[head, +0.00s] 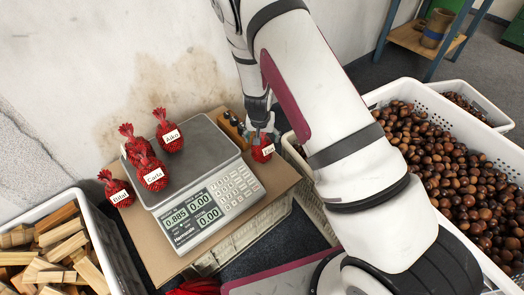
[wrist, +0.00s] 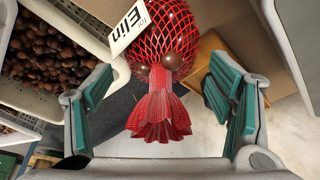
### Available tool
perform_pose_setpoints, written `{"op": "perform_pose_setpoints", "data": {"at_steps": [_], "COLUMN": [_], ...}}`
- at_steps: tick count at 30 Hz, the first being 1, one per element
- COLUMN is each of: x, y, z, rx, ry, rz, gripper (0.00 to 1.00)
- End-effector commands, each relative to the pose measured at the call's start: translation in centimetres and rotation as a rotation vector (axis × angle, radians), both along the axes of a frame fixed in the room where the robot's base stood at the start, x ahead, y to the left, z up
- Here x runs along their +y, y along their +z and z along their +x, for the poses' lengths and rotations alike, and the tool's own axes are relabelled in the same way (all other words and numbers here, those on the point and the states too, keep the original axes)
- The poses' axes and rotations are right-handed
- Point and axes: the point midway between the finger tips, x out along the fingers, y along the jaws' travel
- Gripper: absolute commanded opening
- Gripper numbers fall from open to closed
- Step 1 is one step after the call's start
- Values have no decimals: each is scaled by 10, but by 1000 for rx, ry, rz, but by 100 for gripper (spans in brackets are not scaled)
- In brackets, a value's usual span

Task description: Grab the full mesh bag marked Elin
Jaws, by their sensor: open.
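The red mesh bag with the white Elin tag (head: 261,152) stands at the right edge of the scale, on or beside the cardboard; its base is hard to make out. In the wrist view, the Elin bag (wrist: 158,45) shows its net body, dark chestnuts inside, and its gathered tuft pointing toward me. My gripper (head: 261,122) is directly above the bag. In the wrist view, my gripper (wrist: 160,108) is open, with teal pads on either side of the tuft and clear gaps on both sides.
The scale (head: 235,200) carries several red bags, among them Carla (head: 152,172) and one at the back (head: 168,130). Bilal's bag (head: 117,187) stands left of the scale. A white crate (head: 372,98) of chestnuts is at right; a wood-filled crate (head: 88,208) is at left.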

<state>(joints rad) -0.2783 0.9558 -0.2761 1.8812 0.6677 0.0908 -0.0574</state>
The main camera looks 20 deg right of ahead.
Motion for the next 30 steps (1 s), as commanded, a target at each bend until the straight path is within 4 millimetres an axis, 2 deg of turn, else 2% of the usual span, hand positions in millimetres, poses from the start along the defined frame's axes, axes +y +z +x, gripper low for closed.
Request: {"op": "perform_pose_setpoints", "data": {"at_steps": [4,12,14,23,26,30], "x": [0,0,0,0,1,1], "y": [1,1,1,4,14,41], "z": [0,0,0,0,1,1], "rx": [0,0,0,-1,-1,-4], "ry": [0,1,1,1,2,2], "rz": [0,0,0,0,0,0], "gripper": [73,12,0,0,0,0]}}
